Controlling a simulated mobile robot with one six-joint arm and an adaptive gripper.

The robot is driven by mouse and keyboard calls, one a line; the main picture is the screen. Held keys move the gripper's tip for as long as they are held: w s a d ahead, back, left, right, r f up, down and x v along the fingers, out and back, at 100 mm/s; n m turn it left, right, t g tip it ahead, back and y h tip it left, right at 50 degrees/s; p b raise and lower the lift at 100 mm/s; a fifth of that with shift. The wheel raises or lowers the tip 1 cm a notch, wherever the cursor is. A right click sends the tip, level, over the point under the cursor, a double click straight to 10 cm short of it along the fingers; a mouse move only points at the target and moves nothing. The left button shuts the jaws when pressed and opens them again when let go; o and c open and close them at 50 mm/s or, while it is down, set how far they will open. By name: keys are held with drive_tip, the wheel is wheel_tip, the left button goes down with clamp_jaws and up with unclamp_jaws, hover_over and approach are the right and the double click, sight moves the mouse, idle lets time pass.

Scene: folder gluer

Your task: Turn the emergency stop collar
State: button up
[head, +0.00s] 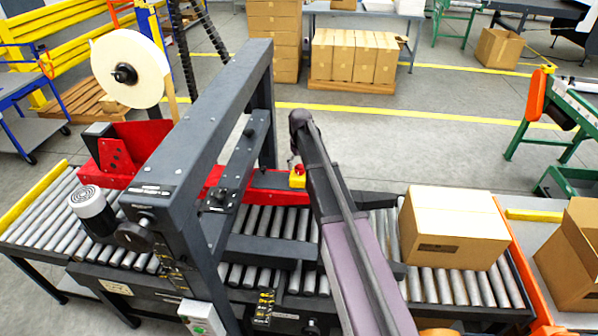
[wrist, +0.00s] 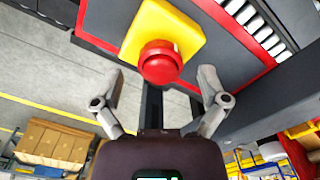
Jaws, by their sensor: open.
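The emergency stop is a red round button collar (wrist: 161,62) on a yellow box (wrist: 172,28), fixed to a red and grey machine panel in the wrist view. In the head view the yellow box (head: 297,180) with its red top sits on the machine's red rail, just left of my arm. My gripper (wrist: 160,82) is open, with one finger on each side below the red collar. Its fingers appear apart from the collar, and nothing is between them. In the head view my arm hides the fingers.
The machine's dark upright frame (head: 190,215) stands left of the stop. A roller conveyor (head: 445,285) runs beneath, carrying a cardboard box (head: 455,228) at right. A large tape roll (head: 130,68) is at upper left. Open grey floor (head: 400,130) lies behind the machine.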

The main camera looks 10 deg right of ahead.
drive_tip(key=shift+f+b, duration=0.3)
drive_tip(key=shift+f, duration=0.2)
drive_tip(key=c, duration=1.1)
